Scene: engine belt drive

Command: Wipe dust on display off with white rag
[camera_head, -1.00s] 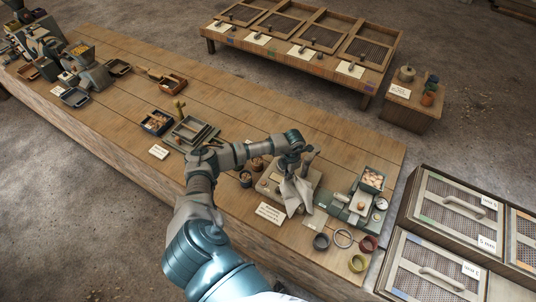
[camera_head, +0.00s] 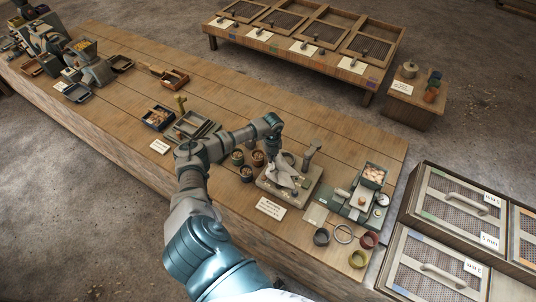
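The white rag (camera_head: 285,178) hangs and spreads over a low, pale board-like stand (camera_head: 300,200) near the right end of the long table. I take this stand for the display, but its face and any dust on it are too small to make out. My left gripper (camera_head: 276,160) is just above the rag at the stand's left back side. Its fingers are small and partly hidden by the wrist, and it appears shut on the rag's top. My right gripper is not in view.
Small dark cups (camera_head: 246,172) stand left of the stand, close to my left arm. A label card (camera_head: 270,208) lies in front. A green-grey scale-like device (camera_head: 357,205) and several rings and cups stand to the right. Screened boxes (camera_head: 450,230) are beyond the table's right end.

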